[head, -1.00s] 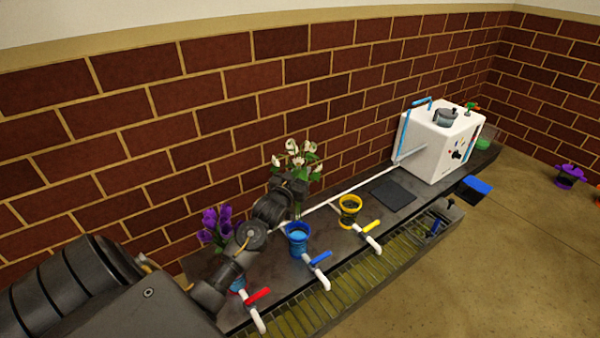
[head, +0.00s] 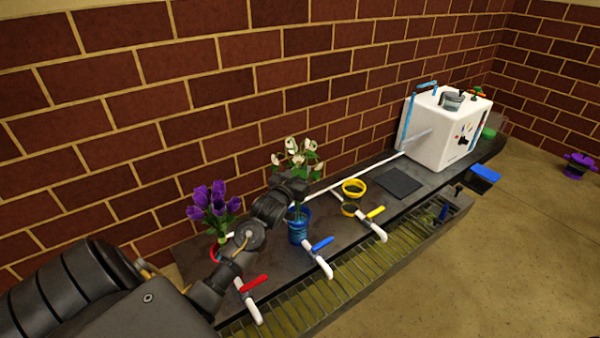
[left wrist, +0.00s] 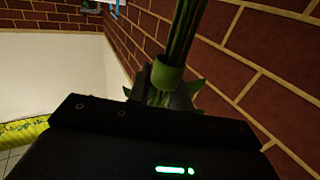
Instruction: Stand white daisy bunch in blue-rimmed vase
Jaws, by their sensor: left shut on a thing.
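My left gripper (head: 300,187) is shut on the stems of the white daisy bunch (head: 297,155), whose white heads and green leaves show above it in the head view. The bunch is roughly upright. The blue-rimmed vase (head: 299,232) stands on the dark counter directly below the gripper. The stems come down to the vase's mouth; I cannot tell how far they go in, since the gripper hides part of the rim. In the left wrist view the green stems (left wrist: 183,40) rise from the jaws. My right gripper is not in view.
A red-rimmed vase (head: 214,254) with purple tulips (head: 213,203) stands left, partly behind my arm. A yellow-rimmed vase (head: 354,187) stands right. Red, blue and yellow tap handles line the front. A dark pad (head: 399,184) and white machine (head: 444,128) are farther right.

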